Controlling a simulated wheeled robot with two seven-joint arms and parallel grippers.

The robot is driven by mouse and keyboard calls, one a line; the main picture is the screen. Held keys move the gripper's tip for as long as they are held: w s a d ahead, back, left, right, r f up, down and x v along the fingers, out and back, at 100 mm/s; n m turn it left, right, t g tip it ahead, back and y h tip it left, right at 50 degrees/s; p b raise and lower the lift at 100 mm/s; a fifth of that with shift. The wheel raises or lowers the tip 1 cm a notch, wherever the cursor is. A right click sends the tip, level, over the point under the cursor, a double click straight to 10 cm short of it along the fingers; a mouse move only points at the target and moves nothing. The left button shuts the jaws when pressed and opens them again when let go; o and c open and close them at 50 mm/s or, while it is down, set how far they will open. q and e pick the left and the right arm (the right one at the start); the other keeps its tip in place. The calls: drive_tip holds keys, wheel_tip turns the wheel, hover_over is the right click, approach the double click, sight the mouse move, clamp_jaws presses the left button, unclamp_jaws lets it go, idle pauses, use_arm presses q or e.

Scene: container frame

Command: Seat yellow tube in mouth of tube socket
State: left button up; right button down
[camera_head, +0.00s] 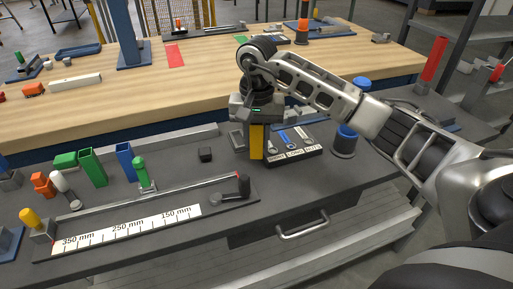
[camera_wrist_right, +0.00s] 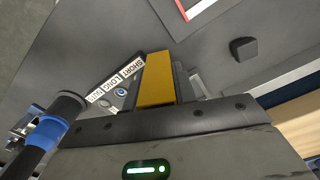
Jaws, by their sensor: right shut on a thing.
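The yellow tube (camera_head: 257,142) is square-sided and upright, held under my right gripper (camera_head: 256,120). My right gripper is shut on it. In the right wrist view the yellow tube (camera_wrist_right: 156,80) extends out from between the jaws. A small grey block (camera_head: 237,139) is just left of the tube in the head view; I cannot tell whether it is the tube socket. It also seems to show beside the tube in the wrist view (camera_wrist_right: 198,85). The tube's lower end is close to the dark bench; contact is unclear. My left gripper is not in view.
A labelled tray with small parts (camera_head: 296,152) lies right of the tube. A small black block (camera_head: 205,154) and a ruler fixture (camera_head: 125,232) are to the left. Green (camera_head: 92,167) and blue (camera_head: 126,161) tubes stand further left. A blue-topped post (camera_head: 345,140) stands right.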

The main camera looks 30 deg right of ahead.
drive_tip(key=s+a+r, duration=0.4)
drive_tip(key=s+r, duration=0.5)
drive_tip(key=s, duration=0.4)
drive_tip(key=shift+a+r+b, duration=0.15)
drive_tip(key=shift+b, duration=0.25)
